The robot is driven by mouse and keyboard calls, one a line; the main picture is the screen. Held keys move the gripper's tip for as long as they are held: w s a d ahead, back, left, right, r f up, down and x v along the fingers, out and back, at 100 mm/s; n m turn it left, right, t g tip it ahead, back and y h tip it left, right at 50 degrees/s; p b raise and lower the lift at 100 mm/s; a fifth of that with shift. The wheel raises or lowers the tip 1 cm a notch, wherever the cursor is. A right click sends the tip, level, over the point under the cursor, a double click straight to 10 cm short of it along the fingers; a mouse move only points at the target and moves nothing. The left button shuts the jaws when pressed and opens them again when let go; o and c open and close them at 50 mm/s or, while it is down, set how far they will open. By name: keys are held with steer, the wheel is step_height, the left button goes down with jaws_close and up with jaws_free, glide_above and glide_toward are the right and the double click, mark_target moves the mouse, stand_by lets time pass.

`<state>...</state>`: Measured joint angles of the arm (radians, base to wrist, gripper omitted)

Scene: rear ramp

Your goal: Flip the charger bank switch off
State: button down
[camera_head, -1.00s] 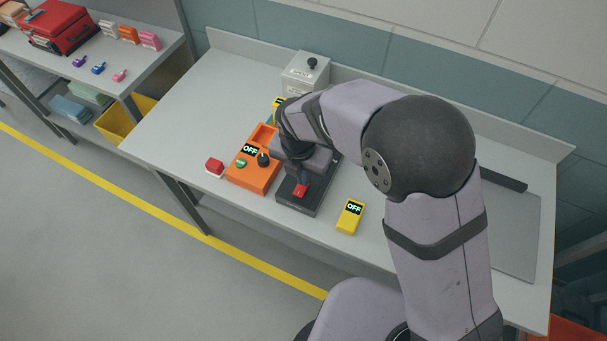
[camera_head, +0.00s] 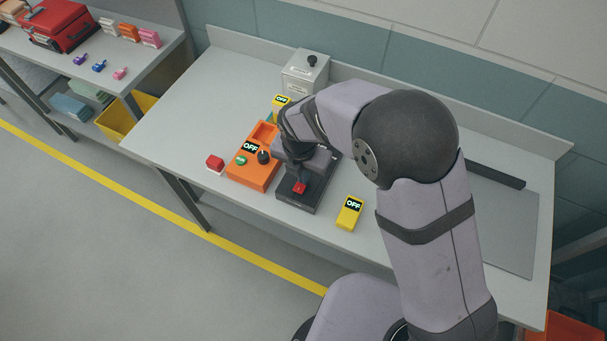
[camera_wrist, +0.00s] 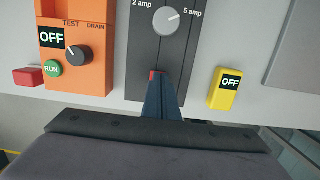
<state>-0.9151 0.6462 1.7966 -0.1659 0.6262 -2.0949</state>
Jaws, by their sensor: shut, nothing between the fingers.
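The charger bank (camera_head: 285,194) is a dark grey box on the bench, with a red switch (camera_head: 299,188) near its front end. In the wrist view the charger bank (camera_wrist: 144,50) shows a dial between "2 amp" and "5 amp". The red switch (camera_wrist: 154,73) shows just past the tips of my gripper (camera_wrist: 160,80), mostly hidden by the fingers. My gripper (camera_head: 302,180) is shut and empty, pointing down at the switch. I cannot tell whether it touches the switch or which way the switch is set.
An orange tester (camera_head: 248,173) with an OFF display and a red block (camera_head: 215,163) stand left. A yellow OFF unit (camera_head: 349,213) is close on the right, another (camera_head: 281,102) behind. A grey box with a black knob (camera_head: 305,75) stands at the back.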

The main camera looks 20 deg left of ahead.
mark_target(300, 189)
steer(key=shift+s+d+f, duration=0.15)
steer(key=shift+s, duration=0.1)
steer(key=shift+s+p, duration=0.3)
steer(key=shift+s, duration=0.4)
steer(key=shift+w, duration=0.1)
steer(key=shift+r, duration=0.3)
steer(key=r+p, duration=0.2)
steer(key=p, duration=0.1)
steer(key=r+p, duration=0.1)
steer(key=r, duration=0.1)
steer(key=shift+s+r+p, duration=0.1)
steer(key=shift+s+p, duration=0.2)
steer(key=shift+r+b, duration=0.35)
steer(key=shift+b, duration=0.35)
step_height(300, 189, up, 9)
steer(key=s+b, duration=0.1)
steer(key=b, duration=0.1)
steer(key=shift+f, duration=0.2)
steer(key=shift+f+b, duration=0.15)
steer(key=shift+b, duration=0.35)
